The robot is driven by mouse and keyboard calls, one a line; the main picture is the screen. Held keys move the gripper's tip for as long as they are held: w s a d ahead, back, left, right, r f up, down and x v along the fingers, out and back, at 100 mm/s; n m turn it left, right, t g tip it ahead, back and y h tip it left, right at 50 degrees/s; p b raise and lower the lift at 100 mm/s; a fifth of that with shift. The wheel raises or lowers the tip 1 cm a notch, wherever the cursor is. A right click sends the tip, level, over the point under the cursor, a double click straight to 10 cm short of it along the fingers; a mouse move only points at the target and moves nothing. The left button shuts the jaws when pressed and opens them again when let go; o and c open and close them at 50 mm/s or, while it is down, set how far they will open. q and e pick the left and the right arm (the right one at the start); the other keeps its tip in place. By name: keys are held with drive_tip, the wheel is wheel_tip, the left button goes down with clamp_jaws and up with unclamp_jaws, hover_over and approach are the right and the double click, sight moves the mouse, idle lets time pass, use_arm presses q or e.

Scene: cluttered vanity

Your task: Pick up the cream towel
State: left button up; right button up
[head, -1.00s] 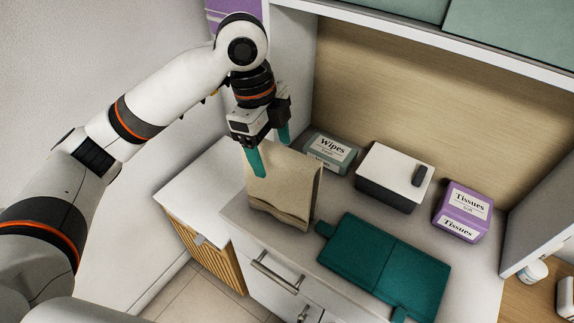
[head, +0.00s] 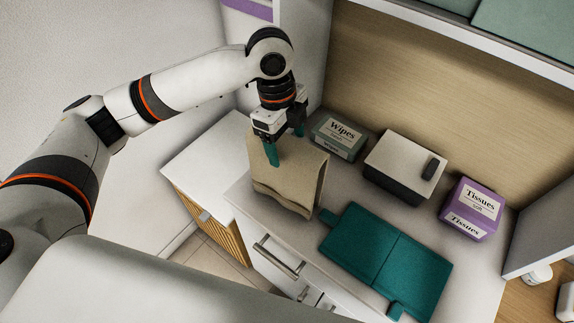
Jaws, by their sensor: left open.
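The cream towel (head: 290,178) lies folded at the left end of the vanity counter, its front edge close to the counter's front. My left gripper (head: 285,150) points down over the towel's back part. Its teal fingers are apart; the nearer one overlaps the towel in the picture and the farther one is partly behind the gripper body. I cannot tell whether the fingers touch the towel. My right gripper is not in view.
Behind the towel stand a grey-green wipes box (head: 338,138) and a white-topped dark box (head: 402,165). A purple tissue box (head: 470,210) is farther right. A teal folded case (head: 385,262) lies right of the towel. Drawer handles (head: 277,258) project in front.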

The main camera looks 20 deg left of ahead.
sight(298, 183)
use_arm(q)
drive_tip(key=shift+s+d+f, duration=0.1)
drive_tip(key=shift+d+f, duration=0.1)
drive_tip(key=shift+f, duration=1.05)
drive_tip(key=shift+r, duration=0.1)
drive_tip(key=c, duration=1.5)
